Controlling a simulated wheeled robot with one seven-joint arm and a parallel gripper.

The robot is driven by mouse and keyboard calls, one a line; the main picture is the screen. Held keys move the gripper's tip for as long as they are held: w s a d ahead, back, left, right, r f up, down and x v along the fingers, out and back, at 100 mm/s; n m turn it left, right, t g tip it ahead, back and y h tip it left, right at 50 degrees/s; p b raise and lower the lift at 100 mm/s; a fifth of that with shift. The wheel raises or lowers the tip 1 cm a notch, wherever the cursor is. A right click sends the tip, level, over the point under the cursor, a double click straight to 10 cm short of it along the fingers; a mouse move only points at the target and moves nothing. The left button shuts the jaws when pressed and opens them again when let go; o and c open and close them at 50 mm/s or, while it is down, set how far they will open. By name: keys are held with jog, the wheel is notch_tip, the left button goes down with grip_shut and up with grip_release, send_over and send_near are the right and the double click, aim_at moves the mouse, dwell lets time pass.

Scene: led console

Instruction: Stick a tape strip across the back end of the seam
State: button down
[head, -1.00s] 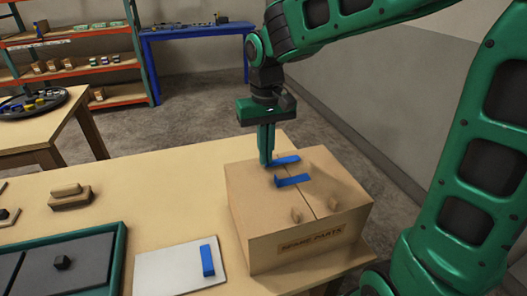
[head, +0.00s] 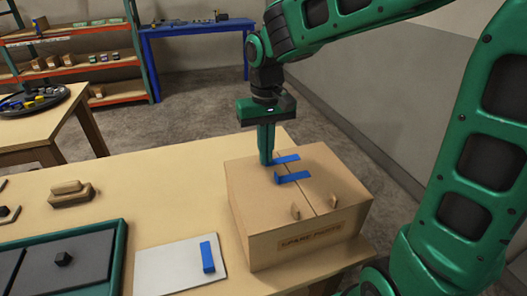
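A closed cardboard box (head: 262,195) stands at the right end of the table, with a seam running from back to front across its top. One blue tape strip (head: 292,177) lies across the top near the middle. A second blue strip (head: 286,159) is farther back, its left end at my fingertips. My gripper (head: 266,162) points down at the back left of the box top, its fingers close together on that strip's end. Whether this strip touches the cardboard is hard to tell. Another blue strip (head: 207,257) lies on a white card (head: 172,270) left of the box.
Two small tan tabs (head: 296,211) stand on the front part of the box top. A green-rimmed tray (head: 121,247) is at the front left, with wooden pieces (head: 71,193) behind it. The table behind the card is clear.

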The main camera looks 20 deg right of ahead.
jog(key=c, duration=1.9)
grip_release()
